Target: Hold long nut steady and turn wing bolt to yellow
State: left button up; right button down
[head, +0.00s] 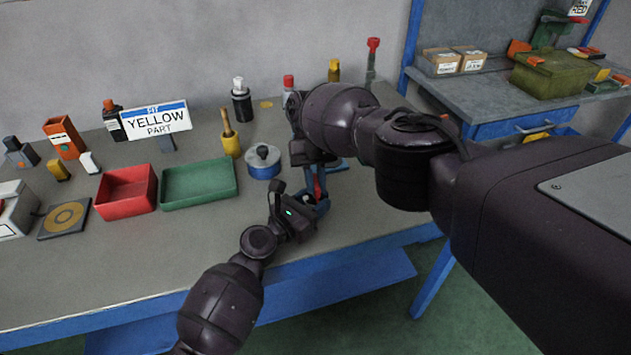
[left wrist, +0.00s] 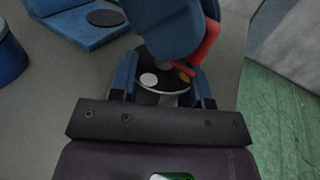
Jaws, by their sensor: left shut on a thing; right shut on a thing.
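My left gripper (head: 308,208) comes in low from the front and is shut on a dark round part, which I take to be the long nut (left wrist: 153,97). Its top face carries a white dot and a yellow dot in the left wrist view. My right gripper (head: 317,181) points down from above, its blue fingers (left wrist: 168,28) shut over a red piece, which I take to be the wing bolt (left wrist: 206,45). The red piece also shows in the head view (head: 318,188). Its lower end is near the yellow dot; the fingers hide most of it, so exact alignment is unclear.
A red tray (head: 127,207) and a green tray (head: 199,202) stand left of the grippers. A blue round container (head: 263,170) and a yellow pot (head: 231,146) are close by. A sign (head: 155,120) reads "FIT YELLOW PART". The front left of the bench is clear.

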aim_at(316, 180)
jog(key=shift+f, duration=0.1)
jog(key=c, duration=1.1)
grip_release()
jog(key=shift+c, duration=0.2)
jog(key=shift+r, duration=0.2)
jog(key=shift+r, duration=4.9)
